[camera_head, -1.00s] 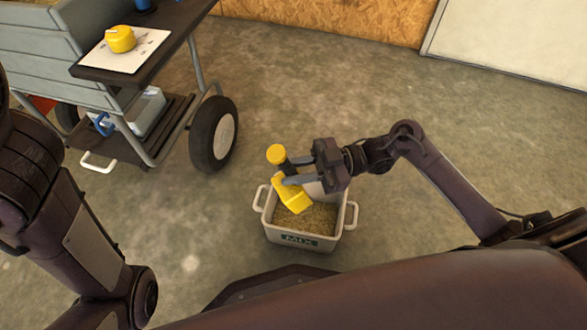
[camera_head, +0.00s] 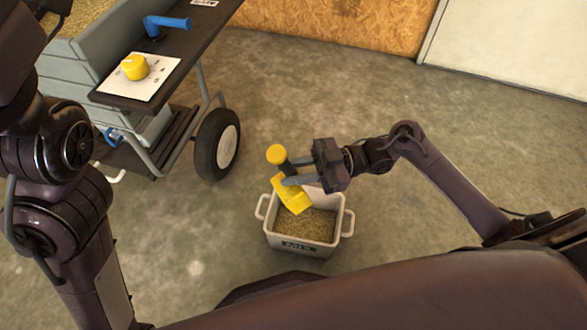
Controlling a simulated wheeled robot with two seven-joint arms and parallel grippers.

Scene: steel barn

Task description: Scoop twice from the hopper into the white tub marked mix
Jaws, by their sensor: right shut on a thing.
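The white tub marked mix (camera_head: 298,246) stands on the floor at the picture's middle, with grain-like feed (camera_head: 312,226) inside. My right gripper (camera_head: 289,172) is shut on the dark handle of a yellow scoop (camera_head: 292,194). The scoop is tilted, its bowl low over the back left part of the tub. I cannot tell whether the bowl touches the feed or holds any. The grey hopper (camera_head: 62,62) on a wheeled cart is at the upper left, with feed (camera_head: 88,14) showing in its top. My left arm crosses in front of it; its gripper is out of view.
Concrete floor (camera_head: 400,250) is clear right of the tub.

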